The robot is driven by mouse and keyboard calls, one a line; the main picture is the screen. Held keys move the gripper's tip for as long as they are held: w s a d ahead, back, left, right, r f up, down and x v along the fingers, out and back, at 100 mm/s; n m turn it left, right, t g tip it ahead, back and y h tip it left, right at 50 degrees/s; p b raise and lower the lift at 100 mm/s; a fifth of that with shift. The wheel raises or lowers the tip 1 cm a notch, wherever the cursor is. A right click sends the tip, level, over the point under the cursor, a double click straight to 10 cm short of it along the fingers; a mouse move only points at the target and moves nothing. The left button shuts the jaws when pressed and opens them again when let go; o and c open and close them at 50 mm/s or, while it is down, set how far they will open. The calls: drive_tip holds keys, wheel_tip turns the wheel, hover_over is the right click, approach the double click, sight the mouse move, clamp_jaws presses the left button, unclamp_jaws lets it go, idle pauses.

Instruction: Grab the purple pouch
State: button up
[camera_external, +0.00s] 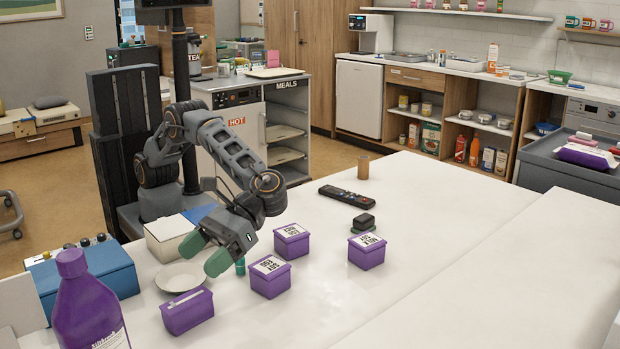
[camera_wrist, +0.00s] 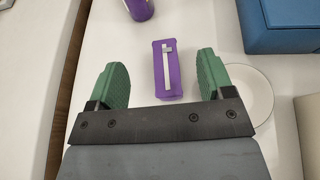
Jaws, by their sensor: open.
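The purple pouch (camera_external: 188,312) is a small block shape with a white strip on top. It rests on the white table near the front left, right of a purple bottle (camera_external: 86,308). In the wrist view the pouch (camera_wrist: 166,72) shows between and beyond the fingertips, its long side running away from my gripper. My gripper (camera_external: 206,254) has green fingers, spread wide and empty. It hangs above the table, behind and a little right of the pouch in the external view. No finger appears to touch the pouch.
A white plate (camera_external: 183,276) lies just behind the pouch, with a blue box (camera_external: 95,272) and a pale box (camera_external: 168,238) around it. Several lidded purple boxes (camera_external: 269,283) stand to the right. A remote (camera_external: 347,197) lies farther back. The table's right part is clear.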

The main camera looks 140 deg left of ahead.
sight(194, 295)
drive_tip(key=shift+f, duration=1.35)
wheel_tip(194, 295, down, 4)
drive_tip(key=shift+r+b, duration=0.1)
drive_tip(key=shift+b, duration=0.2)
drive_tip(key=x, duration=0.3)
drive_tip(key=shift+r, duration=0.1)
drive_tip(key=shift+c, duration=0.4)
drive_tip(key=c, duration=0.9)
drive_tip(key=shift+c, duration=0.2)
drive_tip(key=shift+r, duration=0.15)
